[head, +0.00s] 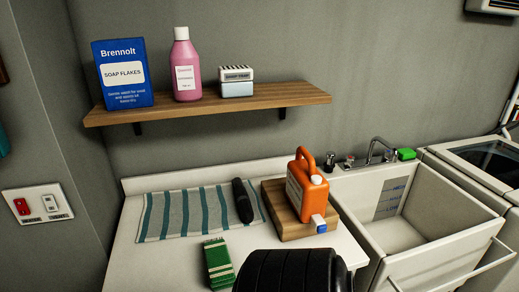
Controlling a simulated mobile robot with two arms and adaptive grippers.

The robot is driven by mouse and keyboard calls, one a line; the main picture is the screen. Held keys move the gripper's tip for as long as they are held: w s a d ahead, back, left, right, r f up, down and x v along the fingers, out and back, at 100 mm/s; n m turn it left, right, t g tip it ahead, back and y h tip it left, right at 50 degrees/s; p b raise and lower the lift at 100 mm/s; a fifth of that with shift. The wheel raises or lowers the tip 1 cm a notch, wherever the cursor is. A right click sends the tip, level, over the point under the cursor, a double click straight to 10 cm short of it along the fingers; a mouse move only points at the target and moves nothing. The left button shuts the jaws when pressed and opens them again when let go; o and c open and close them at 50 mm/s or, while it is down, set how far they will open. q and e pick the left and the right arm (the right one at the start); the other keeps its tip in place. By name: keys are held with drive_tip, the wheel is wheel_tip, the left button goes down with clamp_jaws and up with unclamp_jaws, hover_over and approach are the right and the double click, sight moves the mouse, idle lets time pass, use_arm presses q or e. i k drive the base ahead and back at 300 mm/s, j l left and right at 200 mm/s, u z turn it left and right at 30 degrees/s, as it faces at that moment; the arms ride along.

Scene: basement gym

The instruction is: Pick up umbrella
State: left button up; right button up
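A black, slim folded umbrella (242,201) lies on the white counter in the head view, at the right end of a striped towel (185,212). It appears to rest partly on the towel's edge, just left of a wooden board. It is closed, and its long side runs front to back.
An orange jug (307,190) stands on the wooden board (272,195). A green-and-white box (218,263) lies in front. A dark ribbed rounded shape (290,272) covers the counter's front. A sink (415,225) is right. A shelf (270,98) hangs above.

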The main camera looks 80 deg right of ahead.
sight(244, 206)
drive_tip(key=z, duration=2.3)
